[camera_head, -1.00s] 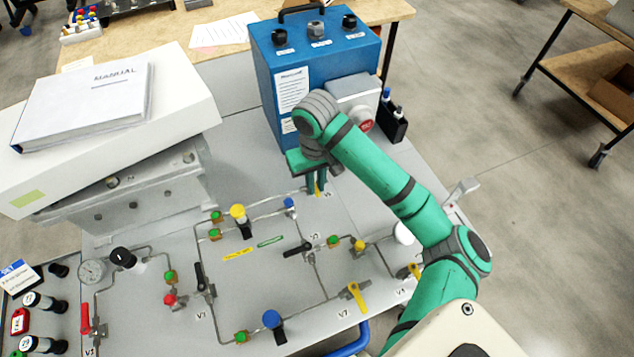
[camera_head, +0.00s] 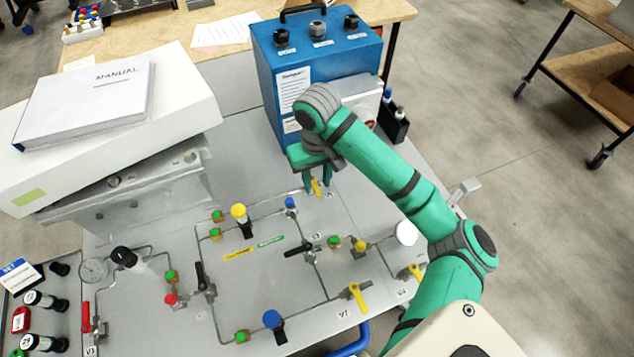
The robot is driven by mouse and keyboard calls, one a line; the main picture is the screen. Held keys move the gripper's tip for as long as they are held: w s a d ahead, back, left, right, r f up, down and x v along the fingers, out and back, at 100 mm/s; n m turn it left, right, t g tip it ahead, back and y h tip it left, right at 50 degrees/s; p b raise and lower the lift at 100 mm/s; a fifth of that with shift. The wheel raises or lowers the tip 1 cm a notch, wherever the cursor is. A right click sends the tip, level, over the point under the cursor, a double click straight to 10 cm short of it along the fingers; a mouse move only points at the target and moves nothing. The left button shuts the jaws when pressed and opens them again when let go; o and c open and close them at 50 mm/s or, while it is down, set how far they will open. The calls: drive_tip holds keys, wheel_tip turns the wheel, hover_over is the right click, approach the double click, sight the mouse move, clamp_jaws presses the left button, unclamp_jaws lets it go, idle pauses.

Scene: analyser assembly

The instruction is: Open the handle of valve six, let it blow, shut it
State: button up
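A small yellow valve handle (camera_head: 316,188) sits on the thin pipe at the back right of the panel, below the blue box. Its label is too small and partly covered to read, so I cannot tell whether it is valve six. My gripper (camera_head: 317,186) points down over this handle. Its two green fingers stand apart, one on each side of the handle, with a gap visible between them. Two more yellow handles show at the front right, one near the label V7 (camera_head: 344,314) and one farther right (camera_head: 416,271).
A blue box (camera_head: 268,66) with a grey side unit stands just behind my gripper. A black holder with bottles (camera_head: 394,122) is to its right. Black-handled valves (camera_head: 299,249) and a blue knob (camera_head: 291,203) lie nearby. A manual on a white box (camera_head: 85,100) fills the left.

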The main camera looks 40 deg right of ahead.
sight(317, 189)
wheel_tip(317, 189, up, 9)
drive_tip(key=shift+r, duration=0.15)
idle(0.8)
